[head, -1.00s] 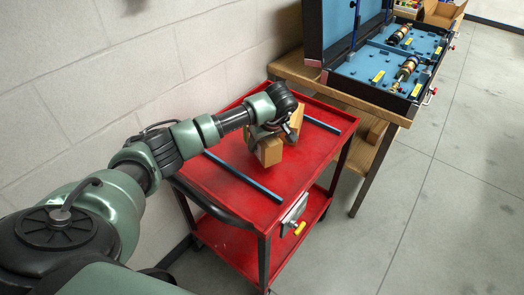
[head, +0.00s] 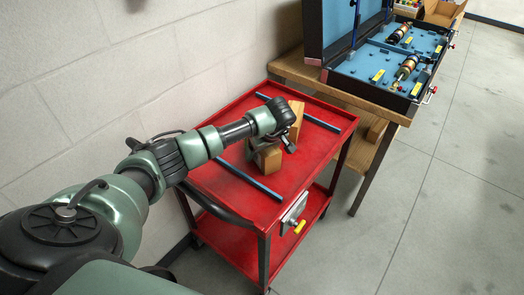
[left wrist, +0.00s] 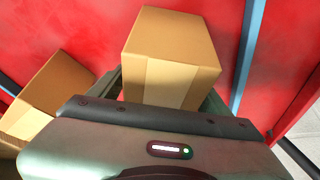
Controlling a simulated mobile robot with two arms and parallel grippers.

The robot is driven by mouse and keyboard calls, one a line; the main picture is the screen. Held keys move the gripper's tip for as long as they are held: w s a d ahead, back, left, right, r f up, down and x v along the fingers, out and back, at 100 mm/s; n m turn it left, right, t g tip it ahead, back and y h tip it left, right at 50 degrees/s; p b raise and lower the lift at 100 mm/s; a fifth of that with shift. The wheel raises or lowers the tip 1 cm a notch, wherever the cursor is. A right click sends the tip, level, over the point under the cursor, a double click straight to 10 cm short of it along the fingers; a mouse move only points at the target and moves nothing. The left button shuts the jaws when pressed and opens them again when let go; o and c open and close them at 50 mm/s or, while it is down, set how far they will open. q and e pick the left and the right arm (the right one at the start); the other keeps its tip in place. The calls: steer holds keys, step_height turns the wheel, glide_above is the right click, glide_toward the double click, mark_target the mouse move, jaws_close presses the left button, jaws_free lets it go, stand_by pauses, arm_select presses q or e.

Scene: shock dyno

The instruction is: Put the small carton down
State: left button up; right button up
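The small carton (head: 267,161), a plain tan box, is at the red cart's top, near its middle. It fills the upper middle of the left wrist view (left wrist: 172,60). My left gripper (head: 272,149) reaches over it, with a finger on each side, and appears shut on it. A thin red gap shows beside the left finger in the wrist view. I cannot tell whether the carton's underside touches the cart. My right gripper is out of view.
A second tan carton (head: 297,117) stands close behind, at the left of the wrist view (left wrist: 55,85). Blue strips (head: 243,176) lie on the red cart (head: 310,165). A wooden bench (head: 350,98) with a blue-lined case (head: 378,72) stands behind. The cart's right front is clear.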

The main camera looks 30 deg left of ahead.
mark_target(269, 150)
arm_select(q)
steer(key=shift+r, duration=0.1)
steer(key=shift+d+r, duration=0.1)
steer(key=shift+r, duration=0.2)
steer(key=b+v, duration=0.1)
steer(key=v, duration=1)
steer(key=shift+s+d+r, duration=0.1)
steer(key=shift+d+r, duration=0.05)
steer(key=shift+r, duration=0.05)
